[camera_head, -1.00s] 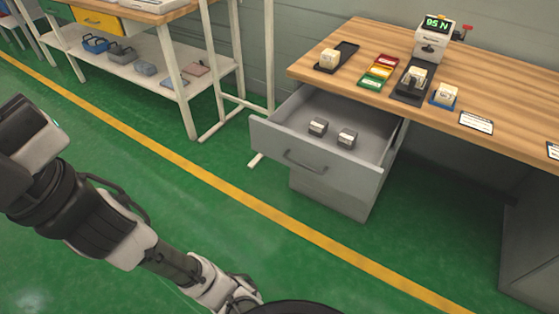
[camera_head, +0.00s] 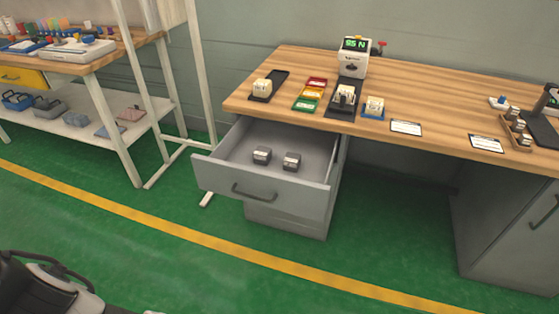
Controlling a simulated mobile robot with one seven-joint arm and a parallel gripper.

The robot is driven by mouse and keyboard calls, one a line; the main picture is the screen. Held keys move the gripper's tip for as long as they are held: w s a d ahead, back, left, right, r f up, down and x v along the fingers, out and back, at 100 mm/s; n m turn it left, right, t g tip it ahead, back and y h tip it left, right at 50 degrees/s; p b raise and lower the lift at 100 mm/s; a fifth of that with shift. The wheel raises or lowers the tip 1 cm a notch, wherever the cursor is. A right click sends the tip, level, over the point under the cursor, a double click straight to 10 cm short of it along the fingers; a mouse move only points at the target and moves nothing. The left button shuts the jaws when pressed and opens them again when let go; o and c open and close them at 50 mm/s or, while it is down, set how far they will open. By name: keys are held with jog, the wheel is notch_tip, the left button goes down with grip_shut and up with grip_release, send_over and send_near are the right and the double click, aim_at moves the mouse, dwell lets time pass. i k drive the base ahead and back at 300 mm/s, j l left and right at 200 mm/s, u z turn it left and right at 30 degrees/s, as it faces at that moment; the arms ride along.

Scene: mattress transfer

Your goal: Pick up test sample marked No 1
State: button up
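One pale block (camera_head: 262,86) sits on a black tray at the left. Another pale block (camera_head: 345,95) is at the black base of the tester (camera_head: 354,62), whose green display seems to read 95 N. A third pale block (camera_head: 375,103) sits on a blue tray. Two grey blocks with light tops, a left one (camera_head: 262,155) and a right one (camera_head: 291,161), lie in the open drawer (camera_head: 262,182). No number is legible on any block. My gripper is out of view; only part of my arm shows at the lower left.
Red, yellow and green trays (camera_head: 309,94) lie empty between the left block and the tester. White cards (camera_head: 406,128) lie along the front edge of the desk. The open drawer juts out over the green floor. A shelved bench (camera_head: 125,150) stands at the left.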

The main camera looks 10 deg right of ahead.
aim_at(344, 90)
jog(key=i+l, duration=0.15)
jog(key=l, duration=0.15)
jog(key=i+l+u, duration=0.1)
jog(key=l, duration=0.25)
jog(key=i+l, duration=0.25)
jog(key=i+l+u, duration=0.1)
jog(key=l, duration=0.3)
jog(key=i+l, duration=0.2)
jog(key=l, duration=0.15)
jog(key=i+l+u, duration=0.1)
jog(key=l, duration=0.25)
jog(key=i+l, duration=0.2)
jog(key=l, duration=0.15)
jog(key=i+l, duration=0.1)
jog(key=l, duration=0.25)
jog(key=i, duration=0.5)
jog(key=j+u, duration=0.05)
